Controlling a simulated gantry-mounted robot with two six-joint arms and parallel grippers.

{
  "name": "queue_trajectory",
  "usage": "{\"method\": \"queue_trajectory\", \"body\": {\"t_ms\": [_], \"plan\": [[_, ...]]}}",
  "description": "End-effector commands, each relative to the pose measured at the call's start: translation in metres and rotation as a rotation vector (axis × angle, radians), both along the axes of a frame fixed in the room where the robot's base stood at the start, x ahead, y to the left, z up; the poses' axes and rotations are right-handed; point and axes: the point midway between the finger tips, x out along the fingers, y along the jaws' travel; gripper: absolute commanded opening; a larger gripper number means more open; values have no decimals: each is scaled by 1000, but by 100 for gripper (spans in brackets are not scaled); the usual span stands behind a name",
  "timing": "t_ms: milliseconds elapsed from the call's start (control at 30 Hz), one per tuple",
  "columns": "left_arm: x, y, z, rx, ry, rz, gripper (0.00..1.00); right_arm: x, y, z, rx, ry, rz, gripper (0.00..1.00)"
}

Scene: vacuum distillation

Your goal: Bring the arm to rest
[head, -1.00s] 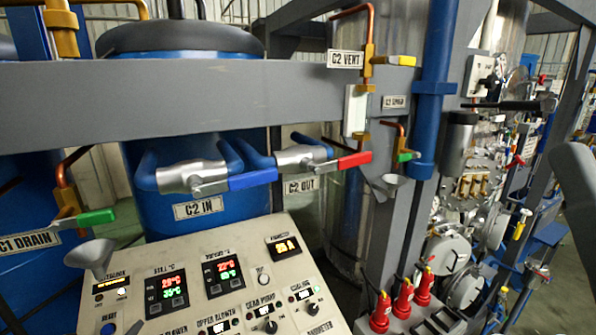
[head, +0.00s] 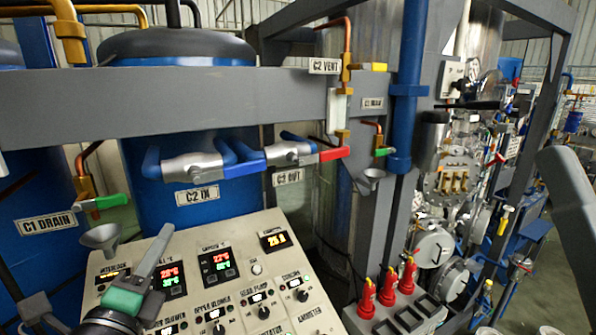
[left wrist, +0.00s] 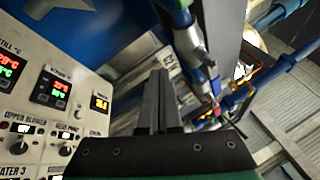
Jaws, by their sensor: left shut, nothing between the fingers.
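My left gripper (head: 163,240) comes in at the lower left of the head view, in front of the control panel (head: 250,310). Its grey fingers are together and empty, pointing up. In the left wrist view the closed fingers (left wrist: 160,85) stand in the middle with nothing between them. The gripper covers part of the panel's left side. My right gripper is not in view.
The C2 IN valve with a blue handle (head: 244,168) and the C2 OUT valve with a red handle (head: 334,154) are above the panel. A metal funnel (head: 101,237) is just left of the gripper. Red-topped items (head: 388,287) stand at the lower middle right.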

Motion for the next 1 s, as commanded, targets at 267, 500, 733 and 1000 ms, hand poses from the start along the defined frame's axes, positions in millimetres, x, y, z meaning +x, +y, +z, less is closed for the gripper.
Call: {"method": "queue_trajectory", "body": {"t_ms": [267,500,733,1000], "plan": [[-139,-38,152,-956,-399,-523,0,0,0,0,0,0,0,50],[-189,-33,176,-1615,-378,-962,0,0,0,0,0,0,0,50],[-187,-33,175,-1813,-318,-1069,0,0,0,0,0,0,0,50],[-187,-33,175,-1813,-318,-1067,0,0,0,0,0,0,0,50]]}}
